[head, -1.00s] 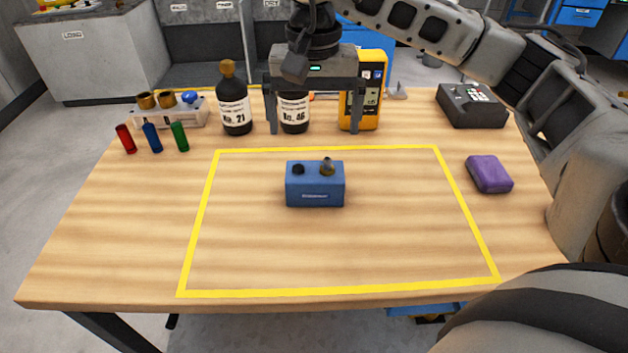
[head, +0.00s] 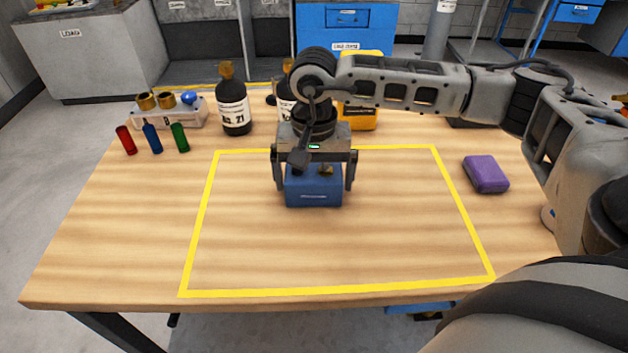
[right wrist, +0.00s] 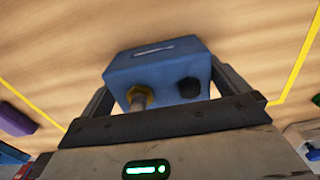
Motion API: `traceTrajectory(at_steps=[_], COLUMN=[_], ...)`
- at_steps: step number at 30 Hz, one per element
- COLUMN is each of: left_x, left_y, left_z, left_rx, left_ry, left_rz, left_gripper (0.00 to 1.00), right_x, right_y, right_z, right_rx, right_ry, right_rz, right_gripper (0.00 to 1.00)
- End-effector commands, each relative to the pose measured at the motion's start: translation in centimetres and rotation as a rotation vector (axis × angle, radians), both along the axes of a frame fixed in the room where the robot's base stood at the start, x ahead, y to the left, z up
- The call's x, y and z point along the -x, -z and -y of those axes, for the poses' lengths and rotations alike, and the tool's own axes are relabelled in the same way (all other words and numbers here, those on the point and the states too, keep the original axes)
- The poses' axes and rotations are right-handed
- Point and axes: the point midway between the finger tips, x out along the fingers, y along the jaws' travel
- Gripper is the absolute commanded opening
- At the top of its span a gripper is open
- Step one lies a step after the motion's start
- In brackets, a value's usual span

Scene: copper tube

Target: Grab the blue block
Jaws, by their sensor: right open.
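The blue block (head: 314,192) sits on the table inside the yellow outline, near its back middle. It has a dark knob and a brass fitting on top. My right gripper (head: 313,188) is open above the block, with one finger at each side of it. In the right wrist view the blue block (right wrist: 158,68) lies between the two fingers, and its dark knob and brass fitting face the camera. I cannot tell whether the fingers touch it. My left gripper is not in view.
A purple block (head: 486,174) lies right of the yellow outline. Dark bottles (head: 234,105) and a yellow device (head: 362,118) stand behind it, the device partly hidden by my arm. The front of the outlined area is clear.

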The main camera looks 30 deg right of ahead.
Motion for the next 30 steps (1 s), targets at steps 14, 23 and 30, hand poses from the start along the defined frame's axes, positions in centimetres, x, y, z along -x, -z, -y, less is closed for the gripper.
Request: traceTrajectory(at_steps=[14, 23, 30], left_x=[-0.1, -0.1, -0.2], left_y=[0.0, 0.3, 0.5], left_z=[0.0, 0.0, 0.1], left_rx=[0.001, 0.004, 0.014], left_ry=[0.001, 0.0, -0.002], left_rz=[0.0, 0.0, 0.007], left_gripper=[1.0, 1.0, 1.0], right_x=[-0.1, -0.2, 0.9], right_y=[-0.2, -1.3, -4.9], right_z=[0.0, 0.0, -1.0], right_rx=[-0.001, -0.001, -0.003], right_ry=[0.0, -0.001, -0.005], right_rz=[0.003, 0.007, 0.009], right_gripper=[0.44, 0.44, 0.44])
